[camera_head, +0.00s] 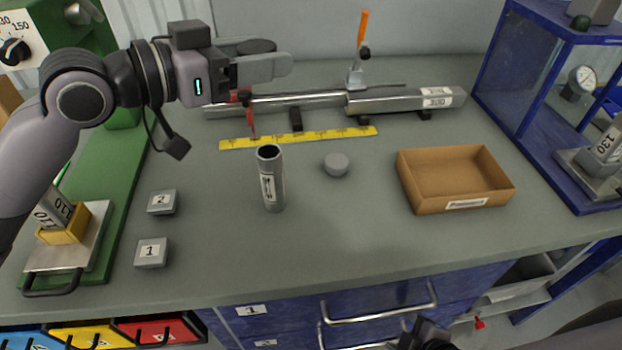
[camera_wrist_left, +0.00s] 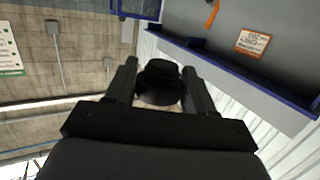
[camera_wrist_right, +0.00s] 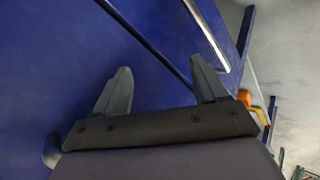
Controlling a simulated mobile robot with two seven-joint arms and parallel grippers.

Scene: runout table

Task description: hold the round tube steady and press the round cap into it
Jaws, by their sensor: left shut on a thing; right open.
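The round tube (camera_head: 272,188) is grey, with a label and an open top, and stands upright mid-table. My left gripper (camera_head: 275,62) is above and behind it in the head view, shut on a dark round cap (camera_head: 257,46). That cap also shows between the fingers in the left wrist view (camera_wrist_left: 158,82). A small grey round piece (camera_head: 337,166) lies on the table right of the tube. My right gripper (camera_wrist_right: 160,70) is open and empty, close to blue drawer fronts in the right wrist view; only a dark part of that arm shows at the head view's bottom edge.
A yellow ruler strip (camera_head: 300,138) and a long metal bar assembly (camera_head: 400,101) lie behind the tube. An open cardboard tray (camera_head: 428,196) is at right. Blocks marked 1 (camera_head: 151,252) and 2 (camera_head: 162,202) lie at left. The table in front of the tube is clear.

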